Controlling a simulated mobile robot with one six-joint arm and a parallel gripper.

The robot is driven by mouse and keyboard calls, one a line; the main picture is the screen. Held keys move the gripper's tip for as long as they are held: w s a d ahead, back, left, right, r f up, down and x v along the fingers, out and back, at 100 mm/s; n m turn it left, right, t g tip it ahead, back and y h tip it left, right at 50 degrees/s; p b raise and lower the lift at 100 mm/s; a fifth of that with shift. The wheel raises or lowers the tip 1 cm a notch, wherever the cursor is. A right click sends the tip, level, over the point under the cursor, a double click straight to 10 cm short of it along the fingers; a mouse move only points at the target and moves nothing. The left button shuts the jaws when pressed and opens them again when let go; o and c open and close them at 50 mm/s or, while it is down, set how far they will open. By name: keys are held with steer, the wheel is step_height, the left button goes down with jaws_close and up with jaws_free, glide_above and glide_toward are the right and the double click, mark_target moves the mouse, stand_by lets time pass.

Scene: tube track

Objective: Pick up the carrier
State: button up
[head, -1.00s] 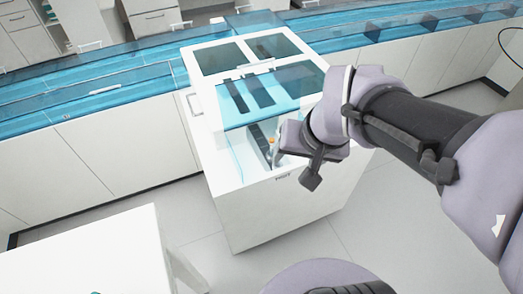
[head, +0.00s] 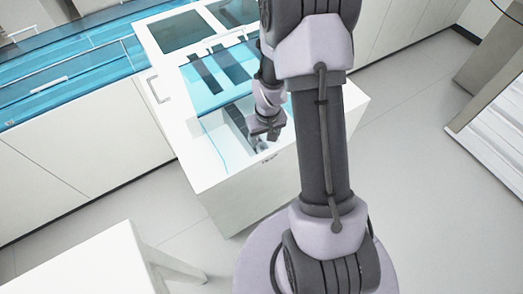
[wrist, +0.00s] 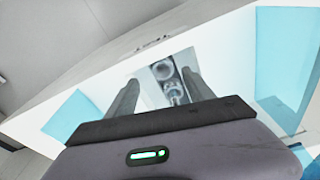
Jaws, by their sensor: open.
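The carrier (wrist: 171,86) shows in the wrist view as a small grey piece with round parts, inside a narrow recess in the white cabinet top. My gripper (wrist: 161,75) is open, with one dark finger on each side of the carrier. I cannot tell whether the fingers touch it. In the head view my gripper (head: 266,128) points down over the cabinet's front opening. The carrier is mostly hidden there by my gripper and the opening's walls.
The white cabinet (head: 232,205) has blue clear panels (head: 208,100) beside and behind the opening. A blue-covered track (head: 70,75) runs along the back left. A white table (head: 85,265) stands at the front left.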

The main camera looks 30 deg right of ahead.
mark_target(262, 145)
steer(key=f, duration=0.1)
steer(key=f+b, duration=0.1)
steer(key=f, duration=0.1)
steer(key=f+b, duration=0.1)
steer(key=f, duration=0.1)
steer(key=shift+w+a+f, duration=0.1)
steer(key=shift+w+a, duration=0.1)
steer(key=shift+w, duration=0.2)
steer(key=shift+r, duration=0.2)
steer(key=shift+c, duration=0.9)
steer(key=c, duration=0.9)
step_height(262, 145, up, 17)
steer(key=p, duration=0.9)
